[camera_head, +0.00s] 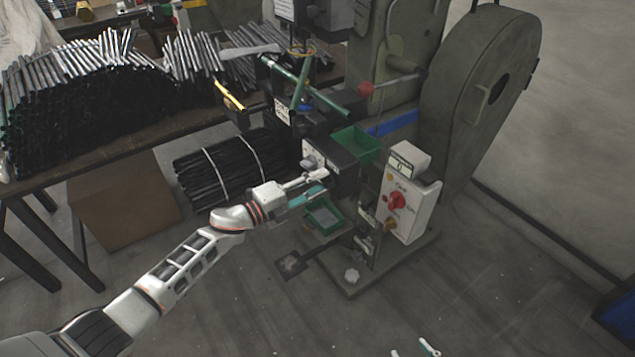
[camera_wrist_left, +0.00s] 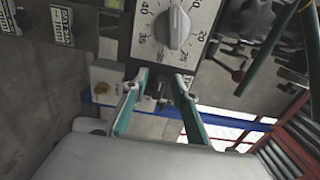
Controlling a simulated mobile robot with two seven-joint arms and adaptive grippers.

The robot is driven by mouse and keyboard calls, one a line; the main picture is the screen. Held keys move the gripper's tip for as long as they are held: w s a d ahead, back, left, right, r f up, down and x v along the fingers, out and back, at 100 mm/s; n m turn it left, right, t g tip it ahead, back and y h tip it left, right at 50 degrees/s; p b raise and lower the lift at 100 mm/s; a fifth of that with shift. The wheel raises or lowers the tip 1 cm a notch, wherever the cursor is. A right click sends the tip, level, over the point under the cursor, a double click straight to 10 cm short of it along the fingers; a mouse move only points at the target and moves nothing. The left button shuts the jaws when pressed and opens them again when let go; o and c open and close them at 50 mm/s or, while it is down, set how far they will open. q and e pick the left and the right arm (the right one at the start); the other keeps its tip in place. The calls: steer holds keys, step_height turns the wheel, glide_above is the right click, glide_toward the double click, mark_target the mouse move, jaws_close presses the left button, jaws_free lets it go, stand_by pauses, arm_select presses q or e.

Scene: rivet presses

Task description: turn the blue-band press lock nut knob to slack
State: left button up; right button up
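The press with the blue band (camera_head: 392,123) stands right of centre in the head view. A white dial plate (camera_head: 313,157) is on its front. In the left wrist view, the plate carries a grey pointer knob (camera_wrist_left: 172,28) with numbers around it. My left gripper (camera_head: 322,184) is just below this plate. In the left wrist view its teal-lined fingers (camera_wrist_left: 161,78) are apart, below the knob and not around it. Small dark parts show between them. I cannot tell which part is the lock nut. My right gripper (camera_head: 414,351) shows only its separated fingertips at the bottom edge.
A control box (camera_head: 408,205) with a red knob is on the press's right side. Green bins (camera_head: 354,144) are fixed to the press. A table of rods (camera_head: 90,100) and a cardboard box (camera_head: 125,205) stand left. The floor in front is clear.

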arm_select(q)
steer(key=v, duration=1.2)
stand_by(0.4)
steer(key=s+a+f+n+y+p, duration=0.1)
steer(key=s+a+f+n+y, duration=0.2)
steer(key=s+n, duration=0.5)
steer(key=s+a+f+n+y+p, duration=0.2)
steer(key=s+f+n+y, duration=0.3)
steer(key=s, duration=0.7)
steer(key=s+a+f+n+y+p, duration=0.2)
steer(key=s+a+f+n+y, duration=0.2)
steer(key=s+f+n, duration=0.3)
steer(key=s+n, duration=0.3)
steer(key=n, duration=0.1)
steer(key=shift+a, duration=0.25)
arm_select(e)
steer(key=r, duration=0.2)
steer(key=a+r, duration=0.1)
steer(key=shift+s, duration=0.4)
